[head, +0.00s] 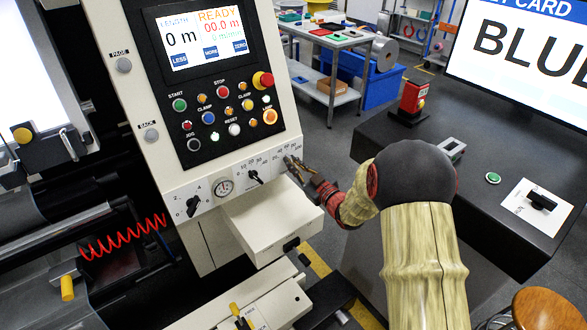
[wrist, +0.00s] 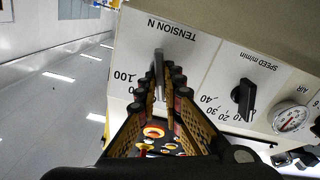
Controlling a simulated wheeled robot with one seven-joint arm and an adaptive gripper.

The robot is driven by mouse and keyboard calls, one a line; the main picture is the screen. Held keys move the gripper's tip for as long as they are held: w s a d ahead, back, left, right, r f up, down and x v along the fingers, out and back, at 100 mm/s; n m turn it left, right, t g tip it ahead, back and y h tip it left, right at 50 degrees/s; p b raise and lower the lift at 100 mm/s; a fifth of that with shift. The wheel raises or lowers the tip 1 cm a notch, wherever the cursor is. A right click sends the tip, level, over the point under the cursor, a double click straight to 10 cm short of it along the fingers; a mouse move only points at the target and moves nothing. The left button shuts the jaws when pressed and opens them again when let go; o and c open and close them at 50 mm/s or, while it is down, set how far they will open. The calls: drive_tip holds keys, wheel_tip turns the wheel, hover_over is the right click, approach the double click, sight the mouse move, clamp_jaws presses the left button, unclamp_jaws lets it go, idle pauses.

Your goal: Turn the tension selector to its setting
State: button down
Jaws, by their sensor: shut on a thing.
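The tension selector (wrist: 158,60) is a grey lever knob on a white plate marked "TENSION N", which appears upside down in the wrist view. In the head view my gripper (head: 297,168) reaches the right end of the dial row and hides most of the knob. The number 100 shows beside the fingers in the wrist view; other scale marks are hidden, so the pointed setting cannot be read.
The speed selector (head: 255,177) and a round air gauge (head: 223,187) sit left of the tension plate. A button panel and display (head: 205,43) reading "READY" are above. A cream box (head: 270,220) juts out below. A dark desk (head: 470,120) stands right, under a job card screen (head: 530,45) showing "BLUE", partly cut off.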

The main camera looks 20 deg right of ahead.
drive_tip(key=shift+n+b, duration=0.8)
drive_tip(key=shift+n, duration=0.1)
drive_tip(key=c, duration=2)
unclamp_jaws()
drive_tip(key=shift+o, duration=0.4)
drive_tip(key=shift+s, duration=0.1)
drive_tip(key=s+d, duration=0.2)
drive_tip(key=s, duration=0.9)
drive_tip(key=shift+s, duration=0.35)
drive_tip(key=shift+d+f, duration=0.1)
